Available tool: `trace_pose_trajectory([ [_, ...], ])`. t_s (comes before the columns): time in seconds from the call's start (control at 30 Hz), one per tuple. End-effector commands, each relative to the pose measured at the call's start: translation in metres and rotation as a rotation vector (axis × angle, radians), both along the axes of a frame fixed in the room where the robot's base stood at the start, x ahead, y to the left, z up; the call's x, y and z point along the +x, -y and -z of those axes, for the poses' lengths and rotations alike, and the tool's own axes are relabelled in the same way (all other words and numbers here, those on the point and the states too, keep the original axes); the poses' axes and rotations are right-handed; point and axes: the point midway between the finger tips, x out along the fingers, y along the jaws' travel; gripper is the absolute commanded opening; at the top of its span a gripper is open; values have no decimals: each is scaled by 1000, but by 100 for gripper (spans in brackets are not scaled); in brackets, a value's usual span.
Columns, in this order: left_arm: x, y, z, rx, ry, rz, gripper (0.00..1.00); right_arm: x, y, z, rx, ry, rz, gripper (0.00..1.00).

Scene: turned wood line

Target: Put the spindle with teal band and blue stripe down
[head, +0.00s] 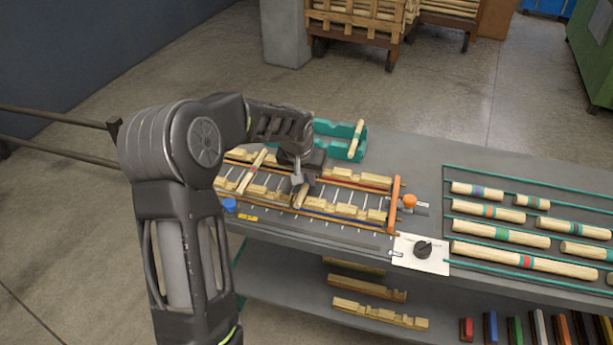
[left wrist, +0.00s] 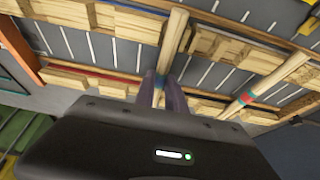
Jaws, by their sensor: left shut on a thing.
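My left gripper (head: 299,182) is over the notched wooden rails (head: 345,211) on the bench and points down. It is shut on a pale wooden spindle (head: 301,196), which the gripper mostly hides in the head view. In the left wrist view the spindle (left wrist: 173,43) runs between the two fingers (left wrist: 161,92) and across the rails. A bit of teal-blue band shows at the fingertips. I cannot tell whether the spindle rests in the notches or hangs just above them. My right gripper is not in view.
Another spindle (head: 252,172) lies across the rails to the left; its red and teal bands show in the left wrist view (left wrist: 247,98). A teal cradle (head: 327,128) holds one spindle behind. An orange bar (head: 394,202) closes the rails' right end. Several banded spindles lie at right.

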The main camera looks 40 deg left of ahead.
Motion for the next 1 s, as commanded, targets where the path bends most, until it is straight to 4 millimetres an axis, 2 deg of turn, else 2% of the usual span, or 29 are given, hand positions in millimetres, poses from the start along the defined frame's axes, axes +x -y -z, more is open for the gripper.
trace_pose_trajectory([
  [0.1, 0, 0, 6, 0, 0, 0, 0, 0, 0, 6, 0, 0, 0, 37],
  [0.13, 0, 0, 4, 0, 0, 0, 17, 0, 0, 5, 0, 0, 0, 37],
  [0.4, 0, 0, 4, 0, 0, 0, 37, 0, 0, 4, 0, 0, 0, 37],
  [0.63, 0, 0, 3, 0, 0, 0, 37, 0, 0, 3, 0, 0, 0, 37],
  [0.8, 0, 0, -5, 1, 2, 0, 37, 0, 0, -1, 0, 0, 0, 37],
  [1.0, -12, 4, -33, 2, 5, 0, 37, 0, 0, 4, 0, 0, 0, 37],
])
